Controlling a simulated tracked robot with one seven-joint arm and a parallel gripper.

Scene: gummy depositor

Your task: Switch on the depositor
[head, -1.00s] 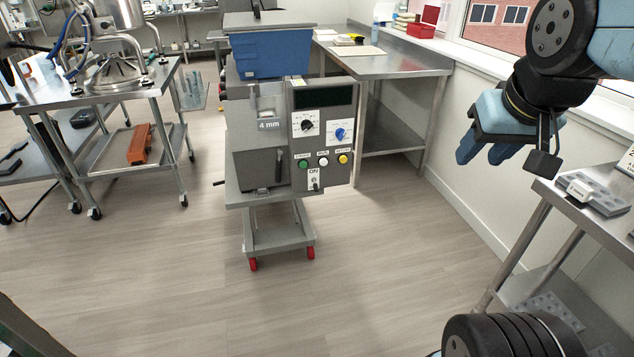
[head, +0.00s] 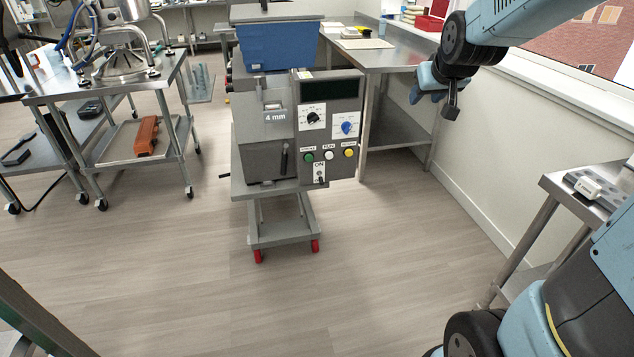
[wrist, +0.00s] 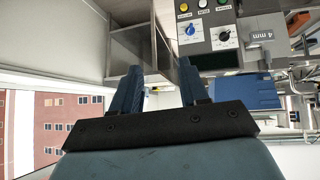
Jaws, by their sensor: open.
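The depositor (head: 268,140) is a grey machine with a blue hopper (head: 280,46) on a cart with red casters. Its control panel (head: 330,128) carries a dark display, a black knob, a blue knob, and green, white and yellow buttons. Below them is a small toggle switch (head: 320,179) under an "ON" label; its position is too small to tell. My gripper (head: 415,96) is to the right of the panel, apart from it, in front of the steel bench. In the wrist view my gripper (wrist: 165,88) is open and empty, and the panel (wrist: 210,30) appears upside down beyond the fingers.
A steel bench (head: 395,58) stands behind and right of the depositor. A steel table (head: 570,190) is at the right, near my arm. A wheeled steel cart (head: 130,82) is at the left, with an orange item (head: 146,135) on its shelf. The floor before the depositor is clear.

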